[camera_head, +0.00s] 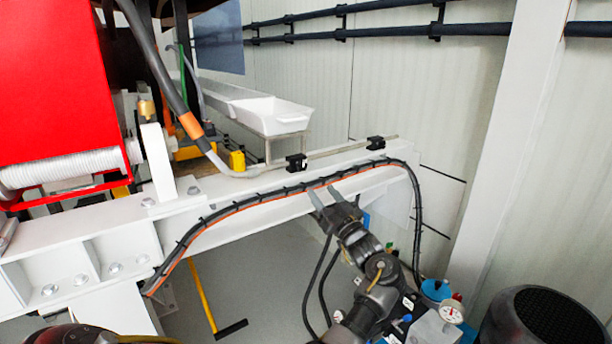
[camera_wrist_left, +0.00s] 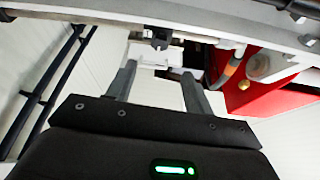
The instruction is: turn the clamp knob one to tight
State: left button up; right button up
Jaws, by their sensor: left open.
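Two small black clamps sit on a thin rod along the white beam: a left clamp (camera_head: 296,162) and a right clamp (camera_head: 376,142) in the head view. I cannot tell which carries knob one, or how tight either knob is. My left gripper (camera_head: 323,190) is open and empty, its fingers pointing up at the beam, below and between the two clamps. In the left wrist view, one black clamp (camera_wrist_left: 160,41) shows beyond the gap between the open fingers (camera_wrist_left: 159,69), apart from them. My right gripper is not in view.
A black and orange cable (camera_head: 240,208) runs along the white beam (camera_head: 120,232) near my left fingers. A white trough (camera_head: 272,114) stands behind the beam. A red housing (camera_head: 55,80) is at the left. A pressure gauge (camera_head: 451,311) is at lower right.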

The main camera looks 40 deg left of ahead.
aim_at(303, 167)
pick_arm(q)
jog(key=p+x, duration=0.1)
jog(key=x, duration=0.8)
jog(key=shift+w+a+r, duration=0.1)
jog(key=shift+a, duration=0.05)
jog(key=shift+w+a+r+p, duration=0.15)
jog(key=shift+a+p, duration=0.15)
jog(key=shift+a, duration=0.2)
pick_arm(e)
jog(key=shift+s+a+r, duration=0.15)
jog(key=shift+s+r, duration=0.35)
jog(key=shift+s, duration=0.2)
